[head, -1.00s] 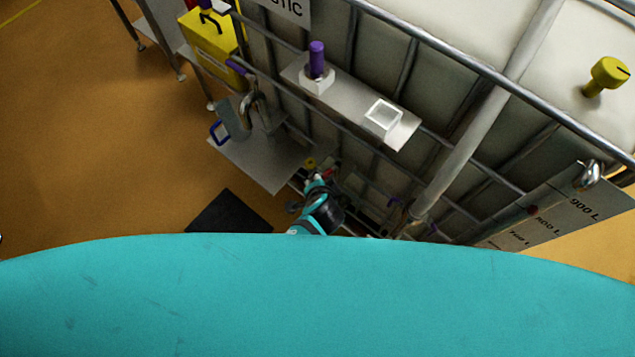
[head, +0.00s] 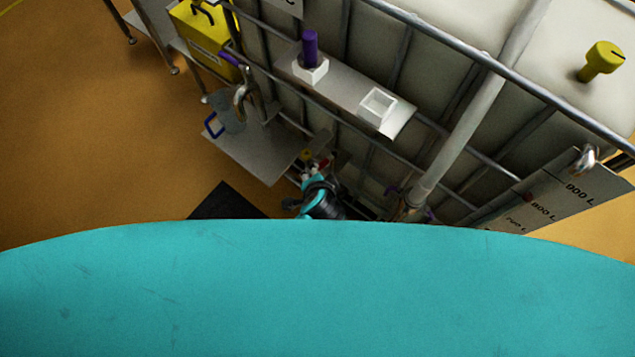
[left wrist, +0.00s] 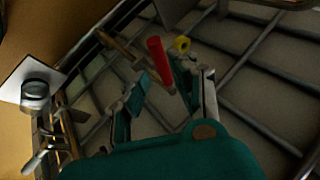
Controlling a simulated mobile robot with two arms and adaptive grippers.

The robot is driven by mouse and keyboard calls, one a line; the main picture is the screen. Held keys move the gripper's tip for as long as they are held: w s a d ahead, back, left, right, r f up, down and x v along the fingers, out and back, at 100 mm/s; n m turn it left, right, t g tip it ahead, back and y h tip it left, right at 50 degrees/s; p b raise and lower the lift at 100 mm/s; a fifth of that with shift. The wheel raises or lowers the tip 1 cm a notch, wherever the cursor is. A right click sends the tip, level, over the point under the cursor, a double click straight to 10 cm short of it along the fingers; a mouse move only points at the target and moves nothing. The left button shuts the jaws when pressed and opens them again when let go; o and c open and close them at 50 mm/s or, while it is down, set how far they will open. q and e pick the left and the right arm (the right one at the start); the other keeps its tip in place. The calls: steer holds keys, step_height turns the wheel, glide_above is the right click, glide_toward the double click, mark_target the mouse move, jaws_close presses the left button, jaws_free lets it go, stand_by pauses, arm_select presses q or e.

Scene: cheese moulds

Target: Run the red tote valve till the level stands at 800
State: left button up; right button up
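The red valve handle (head: 325,163) shows low on the caged tote (head: 430,80), just beyond my left gripper (head: 312,173). In the left wrist view the red handle (left wrist: 158,55) stands out between the lines of the two fingers. My left gripper (left wrist: 161,82) is open there, its fingers apart, and I cannot tell whether either touches the handle. The level board (head: 560,200), marked 900 L, 800 L and 700 L, hangs at the tote's right. A small dark red marker (head: 527,197) shows about beside the 800 L label. My right gripper is out of view.
A grey shelf with a jug (head: 228,113) stands left of the gripper. A ledge (head: 340,85) on the cage holds a purple-handled item (head: 310,50) and a white square holder (head: 377,106). A black mat (head: 225,203) lies on the floor. Open floor is at left.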

arm_select(q)
steer(key=v, duration=0.8)
steer(key=shift+s+r, duration=0.2)
steer(key=shift+f, duration=0.1)
